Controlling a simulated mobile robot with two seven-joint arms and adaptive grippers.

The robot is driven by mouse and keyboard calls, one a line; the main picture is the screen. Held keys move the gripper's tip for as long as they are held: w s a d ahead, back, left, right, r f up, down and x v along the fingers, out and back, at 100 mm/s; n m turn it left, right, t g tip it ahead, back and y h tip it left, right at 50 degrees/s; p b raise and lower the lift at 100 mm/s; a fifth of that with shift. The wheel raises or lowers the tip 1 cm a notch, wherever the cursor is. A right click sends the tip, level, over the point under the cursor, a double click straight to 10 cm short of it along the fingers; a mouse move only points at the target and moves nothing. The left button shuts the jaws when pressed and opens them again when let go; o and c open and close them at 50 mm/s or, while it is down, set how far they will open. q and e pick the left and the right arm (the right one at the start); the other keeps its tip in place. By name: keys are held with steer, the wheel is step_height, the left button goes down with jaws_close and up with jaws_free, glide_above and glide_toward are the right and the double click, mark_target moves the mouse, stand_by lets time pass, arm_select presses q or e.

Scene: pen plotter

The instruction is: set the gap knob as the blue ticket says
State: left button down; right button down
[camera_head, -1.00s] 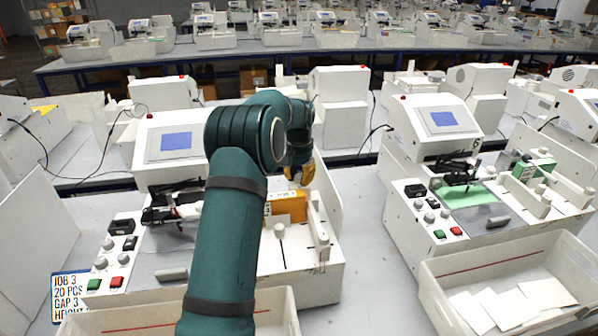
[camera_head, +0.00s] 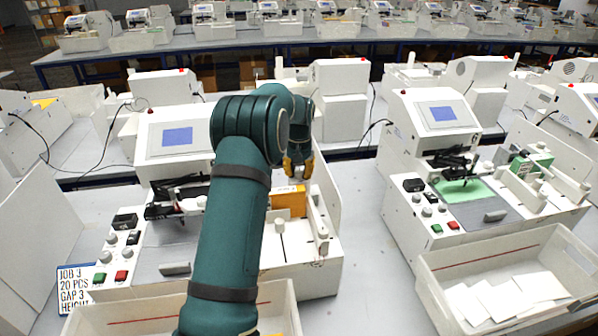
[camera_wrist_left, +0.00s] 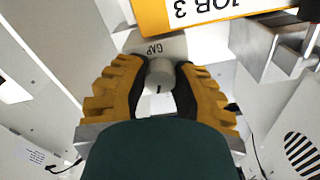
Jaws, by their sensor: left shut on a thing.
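The gap knob (camera_wrist_left: 160,74) is a grey round knob with a dark pointer mark, beside the printed word GAP in the left wrist view. My left gripper (camera_wrist_left: 161,82) has its yellow fingers on both sides of the knob, shut on it. In the head view this gripper (camera_head: 298,167) points down behind the orange JOB 3 block, and the knob's dial cannot be read. The blue-edged ticket (camera_head: 74,291) at the lower left reads JOB 3, 20 PCS, GAP 3 and a HEIGHT line cut off by the bin. My right gripper is not in view.
The orange JOB 3 block (camera_head: 288,202) stands close to the gripper; it also shows in the wrist view (camera_wrist_left: 200,14). A white bin (camera_head: 150,312) stands in front of the machine. Another machine (camera_head: 436,140) with a card bin (camera_head: 432,290) stands to the right.

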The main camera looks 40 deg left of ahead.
mark_target(299, 171)
arm_select(q)
steer(key=c, duration=0.7)
jaws_free()
step_height(299, 171, up, 12)
steer(key=shift+f, duration=0.1)
stand_by(0.4)
